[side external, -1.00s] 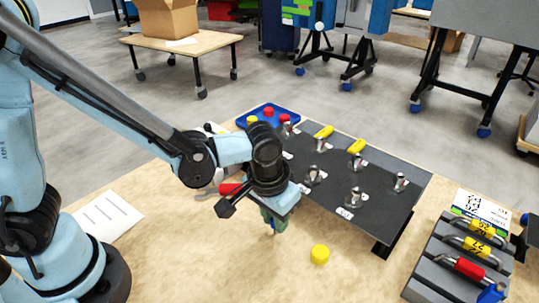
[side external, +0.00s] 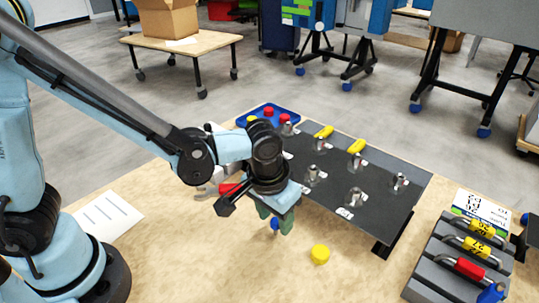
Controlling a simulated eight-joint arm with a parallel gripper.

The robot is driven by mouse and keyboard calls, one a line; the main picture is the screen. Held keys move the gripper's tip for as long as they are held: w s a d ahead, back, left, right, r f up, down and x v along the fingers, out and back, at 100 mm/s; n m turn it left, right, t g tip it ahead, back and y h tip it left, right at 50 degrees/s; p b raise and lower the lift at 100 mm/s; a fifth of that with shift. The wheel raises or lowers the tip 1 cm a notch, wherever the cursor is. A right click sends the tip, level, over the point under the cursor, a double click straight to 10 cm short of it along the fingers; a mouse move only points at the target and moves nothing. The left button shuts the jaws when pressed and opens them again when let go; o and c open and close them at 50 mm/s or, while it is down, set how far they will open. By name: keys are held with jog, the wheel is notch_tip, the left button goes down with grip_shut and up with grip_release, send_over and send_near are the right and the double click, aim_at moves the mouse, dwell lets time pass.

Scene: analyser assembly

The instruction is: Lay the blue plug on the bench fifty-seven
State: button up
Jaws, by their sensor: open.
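The blue plug (side external: 275,223) is small and shows low between the fingers of my gripper (side external: 277,226), just at or above the wooden bench (side external: 215,255). I cannot tell whether it touches the bench. My gripper points down and its green fingers are spread, one on each side of the plug.
A dark panel (side external: 330,200) with metal fittings and yellow handles lies behind and right. A blue tray (side external: 262,113) with red and yellow plugs is at its far left. A grey rack (side external: 440,262) stands at right. The front bench is clear.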

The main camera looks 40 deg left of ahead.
notch_tip(320, 180, up, 11)
jog(key=s, duration=0.2)
jog(key=s+a+t, duration=0.1)
jog(key=a+t, duration=0.4)
jog(key=a, duration=1.1)
jog(key=shift+s, duration=0.35)
